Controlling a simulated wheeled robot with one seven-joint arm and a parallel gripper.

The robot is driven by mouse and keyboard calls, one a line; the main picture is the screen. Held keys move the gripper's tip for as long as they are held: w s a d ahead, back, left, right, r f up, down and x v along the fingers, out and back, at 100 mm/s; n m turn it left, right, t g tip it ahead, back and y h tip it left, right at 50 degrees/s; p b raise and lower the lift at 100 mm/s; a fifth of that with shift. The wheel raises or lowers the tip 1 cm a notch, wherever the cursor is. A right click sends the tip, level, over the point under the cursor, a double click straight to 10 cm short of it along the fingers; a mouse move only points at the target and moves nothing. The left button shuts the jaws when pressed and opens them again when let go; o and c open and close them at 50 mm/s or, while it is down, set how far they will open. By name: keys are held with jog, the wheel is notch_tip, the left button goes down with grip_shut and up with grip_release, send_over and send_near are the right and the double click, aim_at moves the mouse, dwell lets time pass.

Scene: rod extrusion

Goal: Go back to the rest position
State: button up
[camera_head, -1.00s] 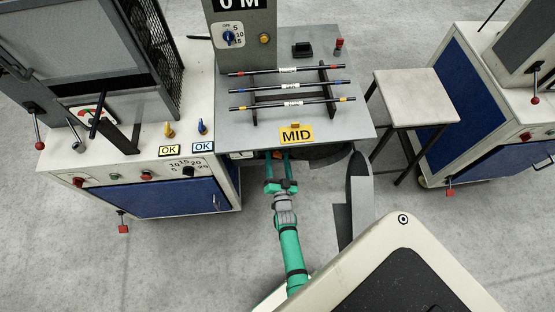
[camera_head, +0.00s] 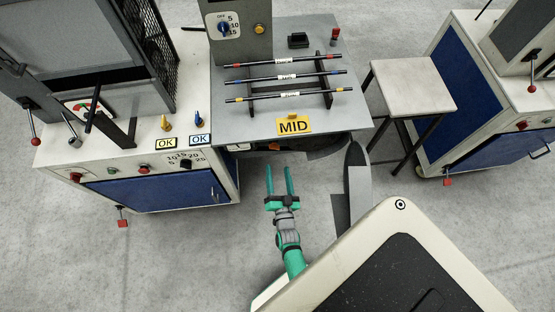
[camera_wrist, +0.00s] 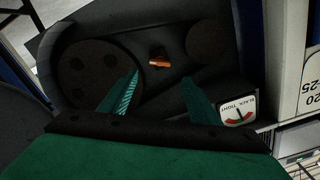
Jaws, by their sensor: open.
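My gripper (camera_head: 281,182) is open and empty, with its two green fingers apart and pointing towards the machine, in front of the middle table's front edge. In the wrist view my gripper (camera_wrist: 160,95) also shows open. Beyond its fingers is a dark recess with round dark discs (camera_wrist: 97,72) and a small orange part (camera_wrist: 159,62). Nothing is between the fingers.
Three striped rods lie on a dark rack (camera_head: 328,72) on the grey table (camera_head: 230,125), behind a yellow MID sign (camera_head: 293,125). A machine with a blue door (camera_head: 165,195) stands left, a stool (camera_head: 412,88) right.

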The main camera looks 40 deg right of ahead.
jog(key=shift+s+a, duration=0.3)
jog(key=shift+s, duration=0.05)
dwell(0.4)
jog(key=s+a+r+n+y, duration=0.35)
jog(key=s+a+r, duration=0.2)
jog(key=a, duration=0.25)
jog(key=s+a+r+n+y, duration=0.35)
jog(key=s+a+r, duration=0.2)
jog(key=a, duration=0.25)
jog(key=s+a+r+n, duration=0.1)
jog(key=s+a+r, duration=0.1)
jog(key=r, duration=0.3)
jog(key=s+a+r+n+y, duration=0.1)
jog(key=s+a+r+n, duration=0.1)
jog(key=s+a+r, duration=0.1)
jog(key=s+a+r+n+y, duration=0.1)
jog(key=s+a+r+n, duration=0.1)
jog(key=a+r, duration=0.3)
notch_tip(320, 180, up, 3)
jog(key=shift+s+f, duration=0.2)
jog(key=shift+s, duration=0.3)
